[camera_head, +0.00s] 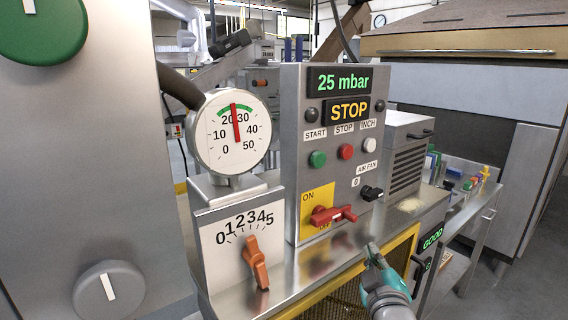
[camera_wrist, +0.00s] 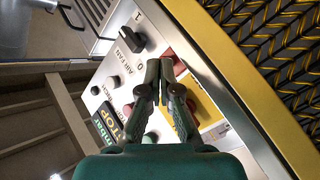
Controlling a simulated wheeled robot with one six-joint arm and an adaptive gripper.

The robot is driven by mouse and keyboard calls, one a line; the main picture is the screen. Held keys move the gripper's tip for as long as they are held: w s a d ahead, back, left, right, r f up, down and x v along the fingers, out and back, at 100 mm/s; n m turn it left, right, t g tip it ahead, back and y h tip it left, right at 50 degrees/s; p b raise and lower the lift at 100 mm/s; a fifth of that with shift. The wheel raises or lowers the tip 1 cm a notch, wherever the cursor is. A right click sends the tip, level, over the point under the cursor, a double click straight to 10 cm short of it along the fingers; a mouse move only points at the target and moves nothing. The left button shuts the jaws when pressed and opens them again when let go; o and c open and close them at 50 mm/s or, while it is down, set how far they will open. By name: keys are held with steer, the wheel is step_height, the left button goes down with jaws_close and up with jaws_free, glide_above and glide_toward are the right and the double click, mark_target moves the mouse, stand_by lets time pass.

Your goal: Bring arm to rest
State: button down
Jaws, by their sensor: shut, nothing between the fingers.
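My teal gripper (camera_head: 371,248) is at the lower centre-right of the head view, in front of the control panel (camera_head: 295,120) and below and right of its red switch handle (camera_head: 335,215). In the wrist view my gripper (camera_wrist: 160,63) has its two dark fingers close together with nothing between them. They point across the panel (camera_wrist: 108,72), and I cannot tell whether they touch it. The red handle lies nearly level on a yellow ON/OFF plate. In the wrist view the fingers partly hide the red and yellow parts.
The panel displays "25 mbar" and "STOP". A round gauge (camera_head: 232,132) has its needle between 20 and 30. An orange lever (camera_head: 257,263) points up between 2 and 3. A yellow-edged mesh (camera_wrist: 265,50) is beside the panel. Grey floor (camera_head: 535,265) is open at right.

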steer(key=s+f+m+g+y, duration=0.2)
steer(key=s+f, duration=1.7)
steer(key=f, duration=0.3)
steer(key=s+f+m, duration=0.1)
steer(key=s+m, duration=0.1)
steer(key=s, duration=1.2)
steer(key=s+f+m+g, duration=0.1)
steer(key=s+f+m, duration=0.1)
steer(key=s, duration=1.3)
steer(key=shift+m, duration=0.6)
steer(key=shift+s+a+f, duration=0.1)
stand_by(1.2)
